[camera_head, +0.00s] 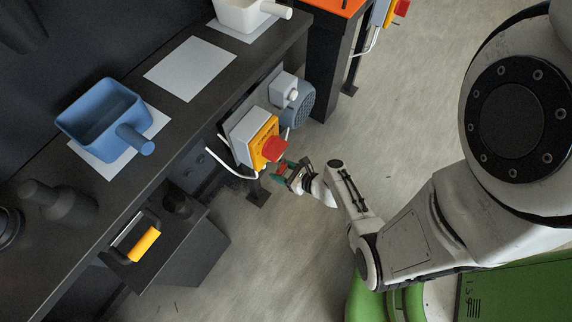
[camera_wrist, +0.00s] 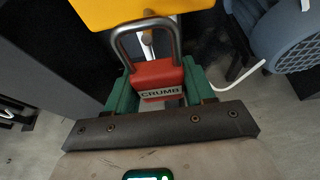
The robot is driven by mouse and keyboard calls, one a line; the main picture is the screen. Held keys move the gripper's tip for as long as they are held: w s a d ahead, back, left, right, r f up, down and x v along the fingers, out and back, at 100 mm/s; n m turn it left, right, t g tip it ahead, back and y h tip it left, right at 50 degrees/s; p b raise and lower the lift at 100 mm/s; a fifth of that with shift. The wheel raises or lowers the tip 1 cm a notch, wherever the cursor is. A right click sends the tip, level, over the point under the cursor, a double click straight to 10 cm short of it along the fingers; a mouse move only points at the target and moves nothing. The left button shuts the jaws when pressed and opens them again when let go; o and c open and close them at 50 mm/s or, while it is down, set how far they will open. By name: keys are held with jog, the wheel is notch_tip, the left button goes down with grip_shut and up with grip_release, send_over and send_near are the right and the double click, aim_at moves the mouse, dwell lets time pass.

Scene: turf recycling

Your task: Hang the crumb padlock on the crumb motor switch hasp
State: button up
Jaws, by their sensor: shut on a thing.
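The crumb padlock (camera_wrist: 158,78) has a red body lettered CRUMB and a steel shackle pointing up in the wrist view. My gripper (camera_wrist: 160,92) is shut on its body, one green finger on each side. The shackle overlaps the lower edge of the yellow switch plate (camera_wrist: 110,12); I cannot tell whether it passes through the hasp. In the head view, the motor switch (camera_head: 262,138) is a grey box with a yellow front and red knob, on the bench side. My gripper (camera_head: 291,176) is just below and right of that knob. The hasp itself is not clear.
A blue-grey motor (camera_head: 297,104) sits beside the switch, and also right in the wrist view (camera_wrist: 285,35). The dark bench (camera_head: 190,115) carries a blue scoop (camera_head: 104,120) and a white scoop (camera_head: 245,14). A yellow-handled thing (camera_head: 144,244) lies lower left.

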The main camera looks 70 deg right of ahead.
jog(key=shift+w+d, duration=0.15)
jog(key=shift+w, duration=0.5)
jog(key=shift+w+d+f+b, duration=0.15)
jog(key=shift+w+f+b, duration=0.2)
jog(key=shift+w+b, duration=0.15)
dwell(0.6)
jog(key=shift+w+f+b, duration=0.1)
jog(key=shift+f+b, duration=0.25)
dwell(1.1)
jog(key=o, duration=1.2)
